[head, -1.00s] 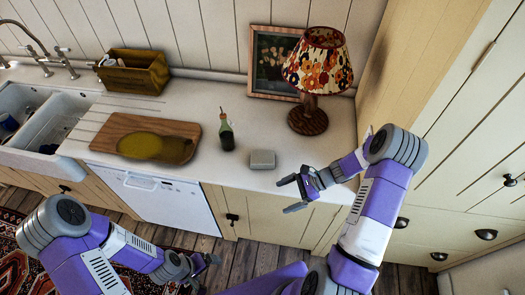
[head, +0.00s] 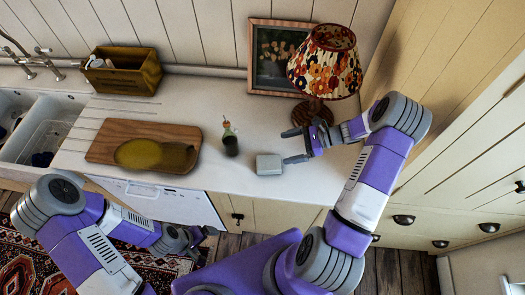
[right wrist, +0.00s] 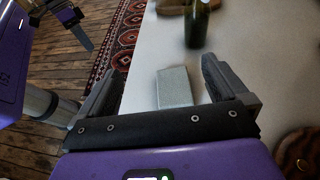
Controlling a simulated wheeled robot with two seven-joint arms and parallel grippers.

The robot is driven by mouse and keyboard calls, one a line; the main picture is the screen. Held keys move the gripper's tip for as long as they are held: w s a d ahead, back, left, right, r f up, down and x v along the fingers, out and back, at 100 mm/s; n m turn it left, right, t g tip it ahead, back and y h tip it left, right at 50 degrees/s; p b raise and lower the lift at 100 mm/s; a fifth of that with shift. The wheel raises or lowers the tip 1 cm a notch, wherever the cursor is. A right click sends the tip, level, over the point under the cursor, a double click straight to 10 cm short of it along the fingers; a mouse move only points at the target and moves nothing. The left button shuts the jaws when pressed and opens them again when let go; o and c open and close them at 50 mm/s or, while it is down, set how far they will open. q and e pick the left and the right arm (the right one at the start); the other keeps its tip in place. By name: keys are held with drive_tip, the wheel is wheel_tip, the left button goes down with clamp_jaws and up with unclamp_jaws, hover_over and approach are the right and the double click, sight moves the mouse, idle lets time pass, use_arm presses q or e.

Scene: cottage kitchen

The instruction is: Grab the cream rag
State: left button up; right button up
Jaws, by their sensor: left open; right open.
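The cream rag (head: 269,164) is a small, pale, folded block lying on the white counter near its front edge. In the right wrist view the rag (right wrist: 174,87) lies ahead, between the two fingers and apart from them. My right gripper (head: 287,147) is open and empty over the counter, just right of the rag; its fingers (right wrist: 160,85) frame the rag in the wrist view. My left gripper (head: 207,240) is open and empty, low in front of the cabinets and away from the rag.
A dark green bottle (head: 230,141) stands just left of the rag. A cutting board (head: 107,141) with a yellow-green patch lies further left. A lamp (head: 325,62) and a framed picture (head: 272,80) stand behind. A wooden box (head: 121,79) sits at the back left.

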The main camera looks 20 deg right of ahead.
sight(274, 162)
drive_tip(key=f+b, duration=0.3)
drive_tip(key=w+f+b, duration=0.1)
drive_tip(key=f+b, duration=0.5)
drive_tip(key=shift+w+f, duration=0.15)
drive_tip(key=shift+f, duration=0.15)
drive_tip(key=shift+f+b, duration=0.3)
drive_tip(key=shift+b, duration=0.15)
drive_tip(key=shift+s+a, duration=0.15)
drive_tip(key=shift+s, duration=0.1)
drive_tip(key=x, duration=0.5)
drive_tip(key=f+x, duration=0.1)
drive_tip(key=x, duration=0.1)
drive_tip(key=shift+w, duration=0.3)
use_arm(q)
wheel_tip(274, 162, down, 10)
drive_tip(key=shift+w+r, duration=0.15)
drive_tip(key=shift+w, duration=0.25)
use_arm(e)
drive_tip(key=c, duration=0.9)
